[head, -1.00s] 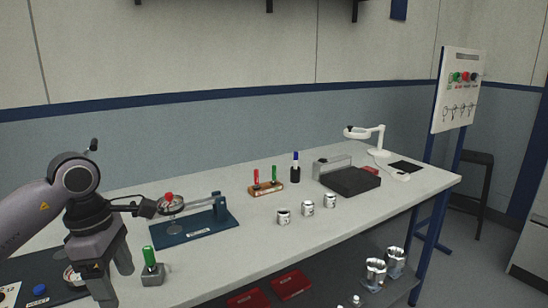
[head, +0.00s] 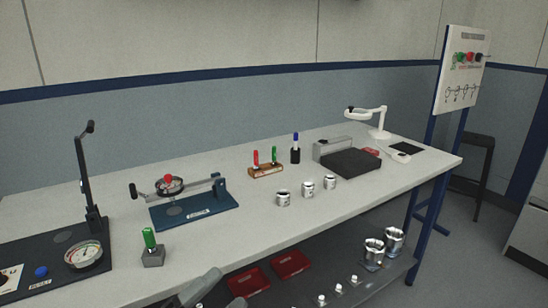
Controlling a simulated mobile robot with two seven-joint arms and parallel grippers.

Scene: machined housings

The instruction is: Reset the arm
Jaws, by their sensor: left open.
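Grey parts of my left gripper (head: 221,294) show at the bottom edge, low in front of the workbench (head: 330,226). Its two finger-like parts are apart, with nothing seen between them; the rest of the arm is out of frame. A blue-based fixture (head: 195,213) with a hinged arm (head: 202,184) lying roughly level and a red-knobbed disc stands on the bench. At the left, a dark-based press with an upright lever (head: 87,170) has a round dial gauge (head: 84,254). My right gripper is not in view.
A green-handled block (head: 151,252) stands near the front edge. Several metal cylinders (head: 307,188), a small rack (head: 266,170), a dark box (head: 350,163) and a white lamp (head: 379,122) stand farther right. Red trays (head: 290,264) and metal parts sit on the lower shelf.

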